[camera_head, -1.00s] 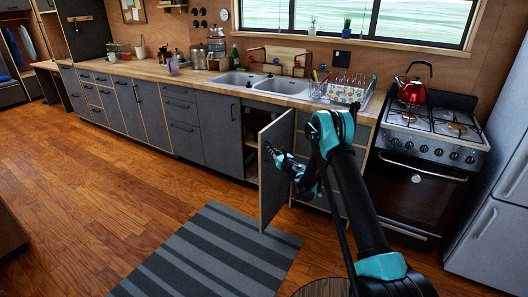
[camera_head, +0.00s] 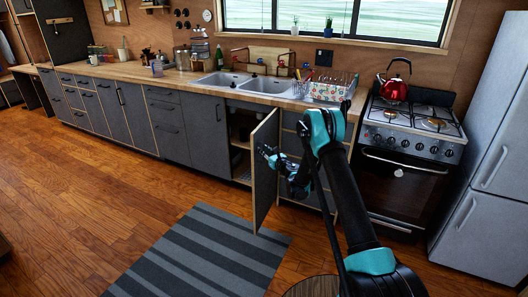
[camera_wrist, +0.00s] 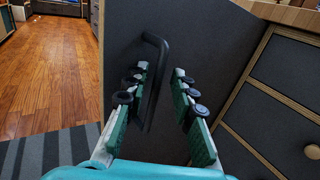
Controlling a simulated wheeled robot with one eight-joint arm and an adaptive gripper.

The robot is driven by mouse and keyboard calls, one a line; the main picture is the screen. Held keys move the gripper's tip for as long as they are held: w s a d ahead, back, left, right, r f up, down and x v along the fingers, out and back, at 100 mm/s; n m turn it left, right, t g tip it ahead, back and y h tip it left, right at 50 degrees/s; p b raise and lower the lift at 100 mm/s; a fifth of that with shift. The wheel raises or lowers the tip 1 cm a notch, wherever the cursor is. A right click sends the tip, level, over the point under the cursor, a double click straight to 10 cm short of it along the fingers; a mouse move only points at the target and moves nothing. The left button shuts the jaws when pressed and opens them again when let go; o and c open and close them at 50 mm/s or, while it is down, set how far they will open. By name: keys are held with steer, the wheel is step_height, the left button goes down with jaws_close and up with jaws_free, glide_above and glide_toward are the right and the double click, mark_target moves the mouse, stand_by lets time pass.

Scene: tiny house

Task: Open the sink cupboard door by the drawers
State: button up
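The sink cupboard door (camera_head: 265,190) is dark grey with a pale wooden edge. It stands swung well out from the counter, beside the drawers (camera_head: 302,165) on its right. The cupboard's shelved inside (camera_head: 240,145) shows to its left. My gripper (camera_head: 268,156) is at the door's outer face. In the wrist view, the black bar handle (camera_wrist: 155,75) sits between the spread fingers of my gripper (camera_wrist: 158,90), closer to the left finger. The fingers are apart, with a clear gap to the right of the handle. Whether the left finger touches the handle I cannot tell.
The double sink (camera_head: 245,84) is in the counter above. A stove (camera_head: 405,150) with a red kettle (camera_head: 393,88) and a fridge (camera_head: 495,150) stand to the right. A striped rug (camera_head: 205,255) lies in front. The wooden floor (camera_head: 90,190) at left is clear.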

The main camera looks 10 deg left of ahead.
steer(key=v, duration=0.7)
steer(key=shift+s, duration=0.3)
steer(key=shift+d+r, duration=0.1)
steer(key=shift+d, duration=0.05)
